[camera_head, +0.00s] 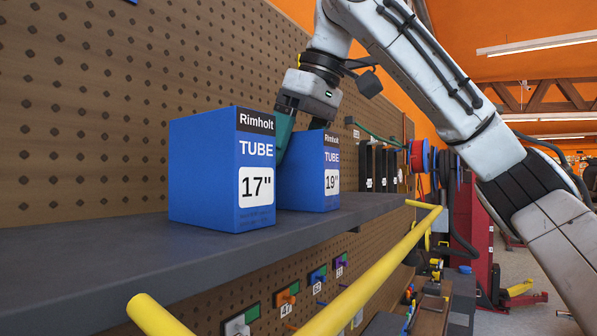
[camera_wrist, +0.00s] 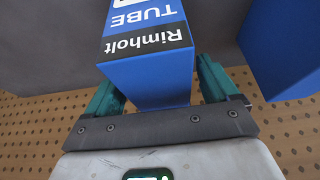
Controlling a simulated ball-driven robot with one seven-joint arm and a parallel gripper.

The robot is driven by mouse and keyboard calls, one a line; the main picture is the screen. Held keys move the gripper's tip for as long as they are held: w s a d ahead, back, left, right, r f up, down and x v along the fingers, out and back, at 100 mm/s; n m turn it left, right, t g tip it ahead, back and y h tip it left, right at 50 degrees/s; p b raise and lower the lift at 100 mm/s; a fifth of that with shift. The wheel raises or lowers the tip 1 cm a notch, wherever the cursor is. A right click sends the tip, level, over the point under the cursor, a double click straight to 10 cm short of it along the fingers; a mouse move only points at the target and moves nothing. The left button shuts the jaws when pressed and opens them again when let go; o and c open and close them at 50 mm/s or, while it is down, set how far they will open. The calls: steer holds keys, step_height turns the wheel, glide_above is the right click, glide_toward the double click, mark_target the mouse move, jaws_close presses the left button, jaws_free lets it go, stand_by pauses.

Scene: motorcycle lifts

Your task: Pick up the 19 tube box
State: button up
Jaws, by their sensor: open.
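The 19 tube box (camera_head: 310,178) is a blue box with a dark "Rimholt" band and a white 19" label, standing on the grey shelf (camera_head: 110,260). My gripper (camera_head: 287,132) reaches down to it from above and behind. In the wrist view, a blue Rimholt TUBE box (camera_wrist: 145,75) lies between the two teal fingers of my open gripper (camera_wrist: 158,84), one finger on each side. Its size number is cut off there. In the head view, the far finger is hidden by the 19 box. Whether the fingers touch it, I cannot tell.
The larger-looking 17 tube box (camera_head: 220,172) stands left of and nearer than the 19 box. Another blue box (camera_wrist: 285,45) is close to the right finger. A pegboard (camera_head: 100,100) rises behind the shelf. A yellow rail (camera_head: 370,275) runs in front.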

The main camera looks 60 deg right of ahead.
steer(key=shift+f, duration=0.25)
stand_by(0.3)
steer(key=shift+c, duration=0.5)
steer(key=c, duration=1.2)
steer(key=shift+r, duration=0.1)
